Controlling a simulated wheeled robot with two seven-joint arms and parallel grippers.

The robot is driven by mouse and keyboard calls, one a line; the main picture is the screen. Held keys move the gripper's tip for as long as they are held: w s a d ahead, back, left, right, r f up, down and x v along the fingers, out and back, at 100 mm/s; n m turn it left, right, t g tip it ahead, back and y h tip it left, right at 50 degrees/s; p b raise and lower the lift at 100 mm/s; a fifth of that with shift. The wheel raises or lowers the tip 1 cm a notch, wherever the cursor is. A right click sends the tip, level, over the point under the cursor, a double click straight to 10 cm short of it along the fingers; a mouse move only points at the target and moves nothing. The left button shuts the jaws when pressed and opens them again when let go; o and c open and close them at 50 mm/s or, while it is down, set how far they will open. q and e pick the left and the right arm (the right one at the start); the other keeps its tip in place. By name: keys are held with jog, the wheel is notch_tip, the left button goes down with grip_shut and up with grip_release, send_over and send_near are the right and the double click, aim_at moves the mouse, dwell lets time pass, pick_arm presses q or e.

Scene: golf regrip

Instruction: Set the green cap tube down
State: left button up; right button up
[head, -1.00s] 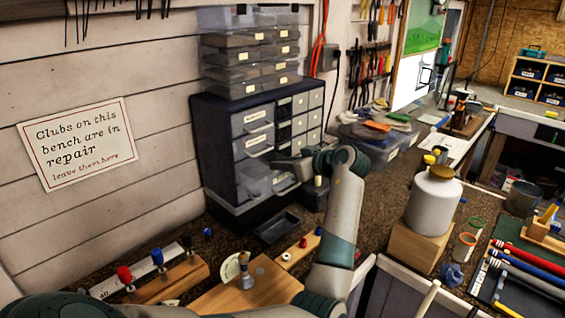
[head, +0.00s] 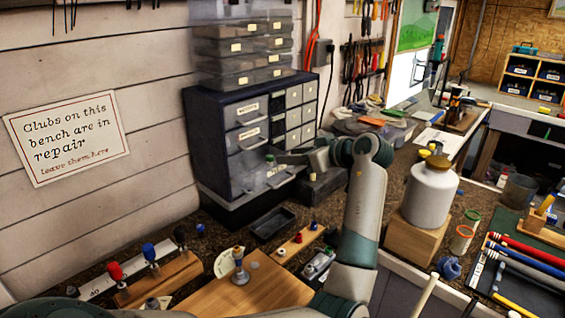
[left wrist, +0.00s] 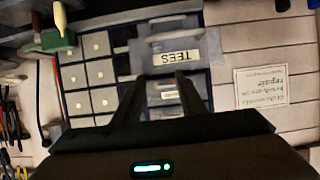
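A small clear tube with a green cap (head: 270,159) shows at the open clear drawer (head: 278,181) of the dark cabinet. It appears upright; whether it rests on the drawer floor is too small to tell. A drawer labelled TEES (left wrist: 175,57) lies beyond the fingertips. My right gripper is not in view.
Clear stacked drawers (head: 243,50) stand on the cabinet (head: 225,130). A black tray (head: 273,223) and a small wooden rack (head: 298,243) sit on the bench in front. A white jar (head: 430,193) stands on a wooden block (head: 415,240) at right.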

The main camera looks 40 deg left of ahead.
pick_arm(q)
jog(key=shift+b+v, duration=0.75)
jog(key=shift+v, duration=1.95)
